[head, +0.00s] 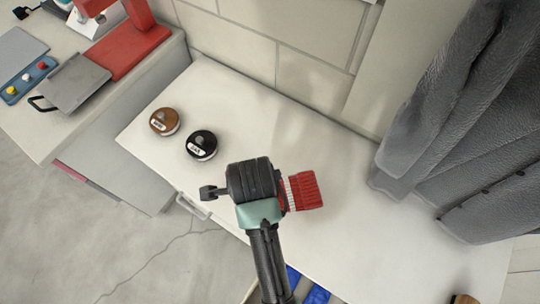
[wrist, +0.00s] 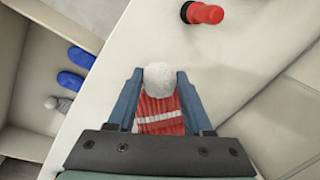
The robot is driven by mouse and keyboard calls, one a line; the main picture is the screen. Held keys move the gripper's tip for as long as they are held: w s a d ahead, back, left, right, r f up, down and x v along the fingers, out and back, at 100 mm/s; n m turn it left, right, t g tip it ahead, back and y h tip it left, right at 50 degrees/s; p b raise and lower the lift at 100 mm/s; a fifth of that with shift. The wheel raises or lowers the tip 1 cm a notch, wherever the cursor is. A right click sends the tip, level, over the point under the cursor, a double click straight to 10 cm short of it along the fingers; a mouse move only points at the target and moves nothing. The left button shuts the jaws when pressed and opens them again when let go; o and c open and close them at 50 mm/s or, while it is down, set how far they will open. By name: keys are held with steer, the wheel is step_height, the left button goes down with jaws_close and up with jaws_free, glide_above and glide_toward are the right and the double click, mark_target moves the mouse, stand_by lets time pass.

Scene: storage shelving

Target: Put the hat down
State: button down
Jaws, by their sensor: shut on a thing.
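The hat (head: 306,190) is red and ribbed with a white stripe. In the wrist view the hat (wrist: 160,110) sits between my two fingers, with its white pompom facing away from the wrist. My gripper (head: 288,193) is shut on it, and the gripper's fingers also show in the wrist view (wrist: 162,88). The hat is over the white cabinet top (head: 260,130) in the head view. I cannot tell whether it touches that surface.
A brown-lidded tin (head: 164,121) and a black-lidded tin (head: 201,146) stand on the cabinet top. A dark grey coat (head: 450,120) hangs at right. A red object (wrist: 205,13) stands farther along. Blue slippers (wrist: 75,68) lie in a lower compartment.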

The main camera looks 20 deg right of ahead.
step_height(320, 180, down, 9)
steer(key=shift+r, duration=0.1)
stand_by(0.3)
steer(key=shift+c, duration=1.5)
jaws_free()
